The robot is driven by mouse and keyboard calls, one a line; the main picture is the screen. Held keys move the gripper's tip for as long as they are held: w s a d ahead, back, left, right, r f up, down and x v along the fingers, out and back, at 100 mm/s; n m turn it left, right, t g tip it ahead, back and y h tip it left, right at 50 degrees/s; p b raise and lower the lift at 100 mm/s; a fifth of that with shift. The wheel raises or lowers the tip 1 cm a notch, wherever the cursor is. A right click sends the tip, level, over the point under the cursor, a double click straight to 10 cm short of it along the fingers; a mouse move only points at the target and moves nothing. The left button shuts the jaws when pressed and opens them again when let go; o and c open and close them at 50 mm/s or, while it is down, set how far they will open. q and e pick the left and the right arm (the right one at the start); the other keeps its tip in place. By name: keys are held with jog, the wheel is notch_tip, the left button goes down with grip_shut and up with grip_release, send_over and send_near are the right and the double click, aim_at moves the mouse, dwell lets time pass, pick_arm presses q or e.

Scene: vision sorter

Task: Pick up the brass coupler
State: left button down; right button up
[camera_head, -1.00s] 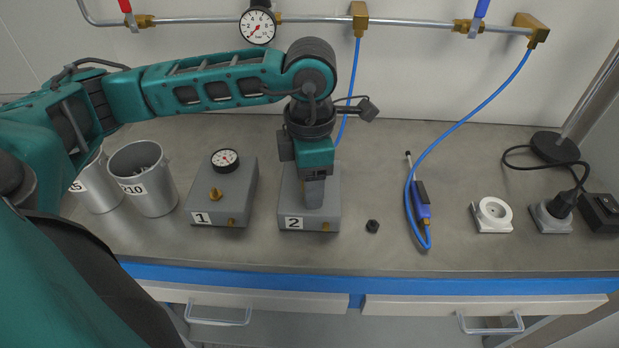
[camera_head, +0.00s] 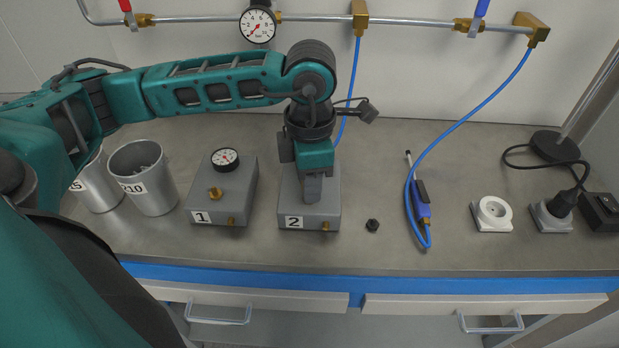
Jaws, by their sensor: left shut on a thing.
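My left gripper (camera_head: 312,196) points down over the top of the grey block marked 2 (camera_head: 290,209). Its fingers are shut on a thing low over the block. That thing is hidden behind the fingers, so the brass coupler itself does not show; the hold there fits it. A small brass fitting (camera_head: 325,226) shows on the front of block 2. My right gripper is not in view.
Left of it stand the grey block marked 1 (camera_head: 240,190) with a dial gauge and brass fitting, and metal cups (camera_head: 150,190). A black nut (camera_head: 372,226), a blue air tool (camera_head: 422,205) and sockets (camera_head: 492,215) lie right. A blue hose hangs behind.

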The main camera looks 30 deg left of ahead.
pick_arm(q)
jog(key=shift+r, duration=0.1)
notch_tip(320, 180, up, 20)
jog(key=p, duration=0.2)
dwell(0.4)
